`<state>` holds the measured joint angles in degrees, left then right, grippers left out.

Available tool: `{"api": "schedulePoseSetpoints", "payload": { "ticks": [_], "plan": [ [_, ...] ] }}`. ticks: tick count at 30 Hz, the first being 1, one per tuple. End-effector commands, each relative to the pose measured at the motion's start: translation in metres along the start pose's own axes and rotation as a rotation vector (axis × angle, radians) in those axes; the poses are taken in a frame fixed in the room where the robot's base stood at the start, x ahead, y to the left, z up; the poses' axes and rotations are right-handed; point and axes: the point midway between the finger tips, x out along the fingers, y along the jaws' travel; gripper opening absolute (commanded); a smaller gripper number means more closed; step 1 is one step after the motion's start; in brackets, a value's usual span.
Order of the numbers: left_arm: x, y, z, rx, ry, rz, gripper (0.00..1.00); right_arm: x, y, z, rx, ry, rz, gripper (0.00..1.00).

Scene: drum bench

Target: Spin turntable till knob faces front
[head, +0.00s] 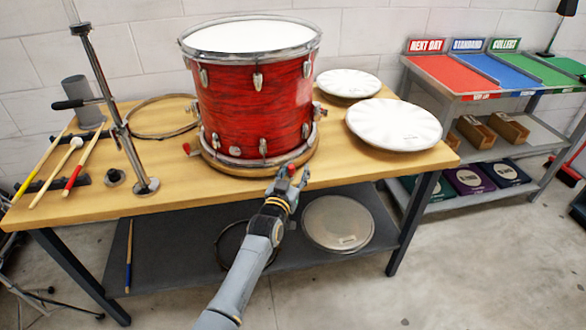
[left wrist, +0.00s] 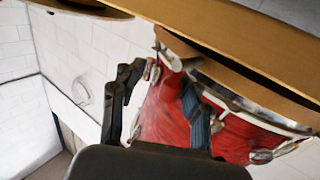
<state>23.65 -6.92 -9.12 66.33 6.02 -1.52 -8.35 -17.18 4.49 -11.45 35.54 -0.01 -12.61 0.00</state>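The red drum (head: 254,100) stands upright on a round wooden turntable (head: 225,168) at the middle of the bench. A small red knob (head: 187,148) sticks out at the turntable's left side. Another small red spot (head: 292,170) shows at my left gripper, by the turntable's front right rim; I cannot tell if it is a separate part. My left gripper (head: 290,181) is at that rim. In the left wrist view, its fingers (left wrist: 158,105) are spread apart, with the drum (left wrist: 170,112) behind them and the turntable rim (left wrist: 245,95) near. My right gripper is not in view.
The wooden bench (head: 80,212) holds a metal stand (head: 110,95), drumsticks (head: 75,170), a hoop (head: 160,118) and two white drumheads (head: 392,125), (head: 348,83) close to the drum's right. A lower shelf (head: 180,265) holds another drumhead (head: 337,223). A bin rack (head: 465,105) stands right.

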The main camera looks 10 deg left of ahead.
Motion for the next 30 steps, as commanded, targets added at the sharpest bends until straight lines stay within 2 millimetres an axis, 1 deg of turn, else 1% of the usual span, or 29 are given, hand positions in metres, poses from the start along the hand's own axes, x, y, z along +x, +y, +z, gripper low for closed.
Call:
{"api": "schedulePoseSetpoints", "payload": {
  "ticks": [9, 14, 17, 27, 30],
  "plan": [
    [0.000, -0.004, -0.004, 0.003, 0.009, -0.005, 0.42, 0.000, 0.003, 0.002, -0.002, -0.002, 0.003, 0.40],
    [-0.010, -0.004, -0.003, 0.003, 0.009, -0.005, 0.42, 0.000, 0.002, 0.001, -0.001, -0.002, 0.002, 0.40],
    [-0.024, -0.004, -0.003, 0.003, 0.009, -0.005, 0.42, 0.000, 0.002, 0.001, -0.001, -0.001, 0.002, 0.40],
    [-0.088, -0.001, -0.001, 0.002, 0.005, -0.002, 0.42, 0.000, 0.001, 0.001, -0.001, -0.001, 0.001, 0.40],
    [-0.102, -0.001, -0.001, 0.002, 0.005, -0.002, 0.42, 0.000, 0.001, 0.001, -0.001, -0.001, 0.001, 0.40]
  ]
}}
